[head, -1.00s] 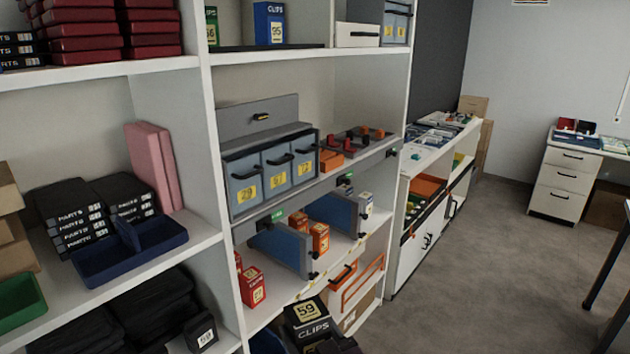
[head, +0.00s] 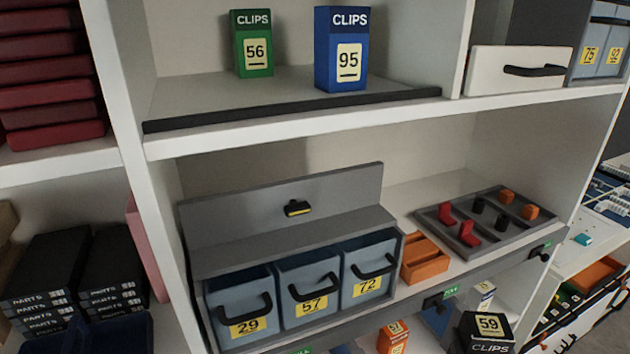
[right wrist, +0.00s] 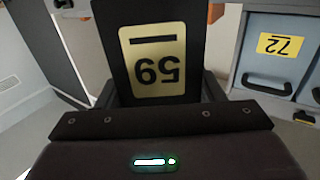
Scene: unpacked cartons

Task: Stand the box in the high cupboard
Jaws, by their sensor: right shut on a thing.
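A black clips box with a yellow 59 label (head: 489,329) shows upright at the lower right of the head view, in front of the shelves and below the high compartment. My right gripper (right wrist: 160,92) is shut on this box (right wrist: 158,25), with its fingers on either side in the right wrist view; in the head view it is mostly cut off. The high cupboard compartment (head: 200,97) is open-fronted, with a black strip (head: 300,108) along its front edge. A green box 56 (head: 253,45) and a blue box 95 (head: 341,52) stand inside. My left gripper is out of view.
Free shelf lies left of the green box and right of the blue box. Below are blue bins (head: 305,290), a grey tray (head: 430,216) and an orange holder (head: 425,262). A white drawer (head: 515,78) stands beyond the right divider.

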